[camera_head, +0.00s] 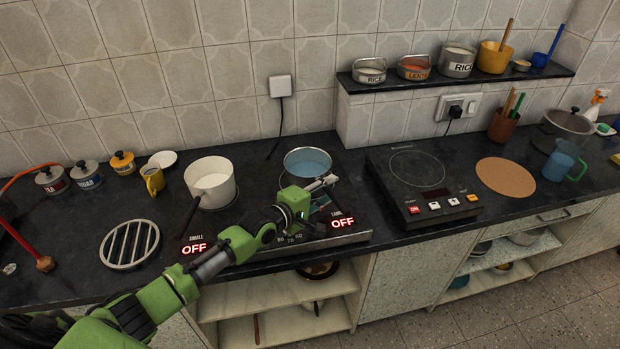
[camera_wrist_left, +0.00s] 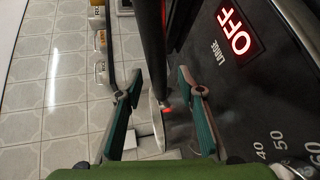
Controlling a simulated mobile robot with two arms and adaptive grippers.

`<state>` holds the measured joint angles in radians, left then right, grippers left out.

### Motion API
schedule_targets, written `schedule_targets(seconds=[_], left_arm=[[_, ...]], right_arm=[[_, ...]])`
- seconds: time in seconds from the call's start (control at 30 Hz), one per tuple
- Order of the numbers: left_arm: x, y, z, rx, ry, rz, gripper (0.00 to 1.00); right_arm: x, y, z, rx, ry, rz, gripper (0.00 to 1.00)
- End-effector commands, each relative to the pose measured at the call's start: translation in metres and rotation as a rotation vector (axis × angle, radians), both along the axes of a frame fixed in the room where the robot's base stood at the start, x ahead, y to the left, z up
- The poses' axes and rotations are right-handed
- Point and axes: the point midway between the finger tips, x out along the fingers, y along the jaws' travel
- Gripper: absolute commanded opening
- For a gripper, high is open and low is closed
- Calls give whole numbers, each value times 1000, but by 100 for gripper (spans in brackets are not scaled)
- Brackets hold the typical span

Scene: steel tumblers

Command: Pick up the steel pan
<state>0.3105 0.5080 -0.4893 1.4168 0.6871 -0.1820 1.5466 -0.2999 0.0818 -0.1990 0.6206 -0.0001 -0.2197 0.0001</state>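The steel pan (camera_head: 307,173) stands on the right side of the two-zone hob in the head view, with bluish liquid inside. Its front is partly hidden by my left gripper (camera_head: 328,187). My left gripper is at the pan's near right side, with its fingers apart. In the left wrist view, a long dark bar, which looks like the pan's handle (camera_wrist_left: 150,45), runs between the open fingers of my left gripper (camera_wrist_left: 158,108). I see a gap on both sides of it, and no clear contact. My right gripper is not in view.
A white pot (camera_head: 210,190) stands on the hob's left side, its dark handle toward the front. Both hob displays read OFF. An induction plate (camera_head: 425,185) is to the right, then a cork mat (camera_head: 506,178). A round metal grate (camera_head: 130,245) lies at left.

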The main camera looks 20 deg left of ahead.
Motion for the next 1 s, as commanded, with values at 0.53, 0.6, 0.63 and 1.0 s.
schedule_targets(seconds=[0.53, 0.6, 0.63, 1.0], left_arm=[[3, -1, -1, 0, -1, 0, 0], [4, -1, 4, 1, -11, -1, 0], [4, -1, 4, 0, -11, 0, 0], [4, -2, 6, 0, -9, -1, 0]], right_arm=[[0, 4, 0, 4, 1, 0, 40], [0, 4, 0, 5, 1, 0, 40], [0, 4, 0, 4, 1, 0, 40], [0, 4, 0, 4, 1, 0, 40]])
